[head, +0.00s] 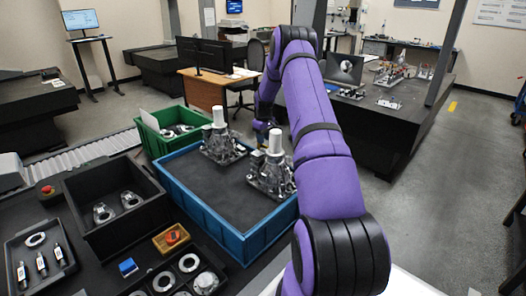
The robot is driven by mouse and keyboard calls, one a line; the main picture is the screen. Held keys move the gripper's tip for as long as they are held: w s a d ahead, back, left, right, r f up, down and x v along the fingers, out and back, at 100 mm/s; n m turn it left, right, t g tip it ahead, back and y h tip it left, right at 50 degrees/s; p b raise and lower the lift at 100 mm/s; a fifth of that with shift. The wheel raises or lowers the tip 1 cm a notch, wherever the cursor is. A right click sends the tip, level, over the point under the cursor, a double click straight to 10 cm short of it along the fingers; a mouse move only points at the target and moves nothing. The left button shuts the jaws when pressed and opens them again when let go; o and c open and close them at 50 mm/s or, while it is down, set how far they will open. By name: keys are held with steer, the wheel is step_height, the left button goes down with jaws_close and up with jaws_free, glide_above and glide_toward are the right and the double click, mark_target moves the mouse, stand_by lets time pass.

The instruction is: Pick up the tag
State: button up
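I cannot pick out the tag with certainty. A white, card-like sheet (149,121) stands in the green bin (165,148), and small pieces with white labels (41,263) lie in the dark tray at the lower left; either is too small to read. My purple arm rises from the lower right, bends at the top and comes down behind the blue bin. Its far end (262,127) is small and partly covered by a metal casting (270,178). I cannot make out its fingers or anything held.
The blue bin (190,218) holds two castings with white tops, the second (219,142) further back. A black bin (82,196) with metal parts, a wooden box (158,246) and a blue block (128,267) stand left. Open floor (440,185) lies at right.

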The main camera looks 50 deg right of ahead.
mark_target(263, 146)
step_height(263, 146, down, 4)
steer(key=shift+w+a+f, duration=0.15)
steer(key=shift+f, duration=0.05)
jaws_close()
steer(key=shift+r, duration=0.1)
step_height(263, 146, up, 14)
steer(key=shift+r, duration=0.2)
stand_by(1.1)
steer(key=shift+a, duration=0.1)
